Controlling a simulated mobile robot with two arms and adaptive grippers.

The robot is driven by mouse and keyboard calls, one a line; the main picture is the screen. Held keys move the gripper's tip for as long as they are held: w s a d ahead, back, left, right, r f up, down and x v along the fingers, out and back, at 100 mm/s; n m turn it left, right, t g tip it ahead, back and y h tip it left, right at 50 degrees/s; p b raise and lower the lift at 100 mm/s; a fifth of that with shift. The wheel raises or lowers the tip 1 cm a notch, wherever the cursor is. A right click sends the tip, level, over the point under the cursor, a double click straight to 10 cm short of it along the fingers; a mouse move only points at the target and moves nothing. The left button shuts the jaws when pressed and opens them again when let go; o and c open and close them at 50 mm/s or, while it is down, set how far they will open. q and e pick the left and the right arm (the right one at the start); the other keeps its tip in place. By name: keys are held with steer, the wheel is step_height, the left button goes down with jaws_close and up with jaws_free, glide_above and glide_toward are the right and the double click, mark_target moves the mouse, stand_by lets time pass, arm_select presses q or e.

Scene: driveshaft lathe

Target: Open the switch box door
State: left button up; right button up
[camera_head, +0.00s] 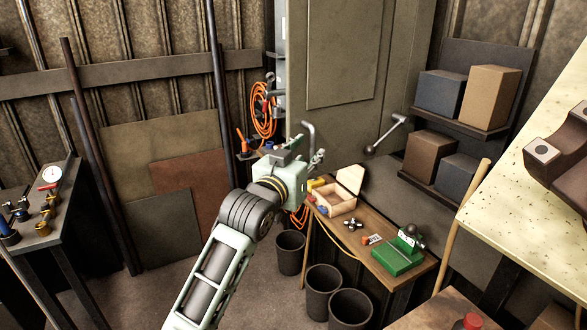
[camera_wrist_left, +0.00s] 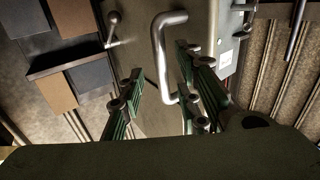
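A tall grey-green door panel (camera_head: 345,55) stands at the back centre in the head view. A bent metal bar handle (camera_head: 310,129) shows at its lower left, just above my left gripper (camera_head: 312,160). In the left wrist view, this handle (camera_wrist_left: 159,50) reaches down between the spread fingers of my left gripper (camera_wrist_left: 160,100). A gap shows on both sides, so the fingers are open and not closed on it. A light grey box (camera_wrist_left: 231,40) with a label is beside the handle. The finger contact area is partly hidden in the head view. My right gripper is in neither view.
A metal lever (camera_head: 386,134) sticks out right of my left gripper. Below is a wooden bench (camera_head: 352,240) with an open wooden box (camera_head: 334,200) and a green tool (camera_head: 399,258). Shelves with boxes (camera_head: 490,95) are at right. Black bins (camera_head: 323,291) stand on the floor.

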arm_select(q)
steer(key=v, duration=0.8)
steer(key=shift+a+f, duration=0.1)
